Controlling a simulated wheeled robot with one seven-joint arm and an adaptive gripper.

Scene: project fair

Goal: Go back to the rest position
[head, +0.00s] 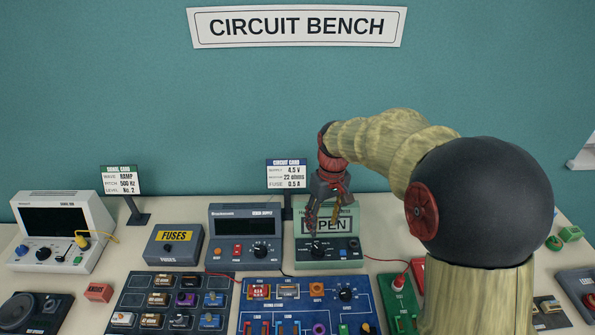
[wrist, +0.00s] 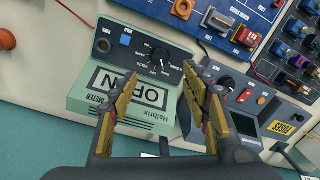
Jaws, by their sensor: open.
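My gripper (head: 327,215) is open and empty, pointing down over the green meter (head: 348,262) in the middle of the bench. In the wrist view its two fingers (wrist: 160,74) are spread apart over the meter (wrist: 100,98). The meter's black dial (wrist: 160,60) lies between and just beyond the fingertips. The meter's display reads OPEN, and the fingers partly cover it. From these views I cannot tell how far the fingertips are from the dial. My arm reaches in from the right of the head view.
A power supply (head: 245,236) stands left of the meter, and a yellow-labelled fuses box (head: 173,245) farther left. A white oscilloscope (head: 62,229) is at the far left. A blue circuit board (head: 268,314) lies in front. A circuit card (head: 287,174) stands behind.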

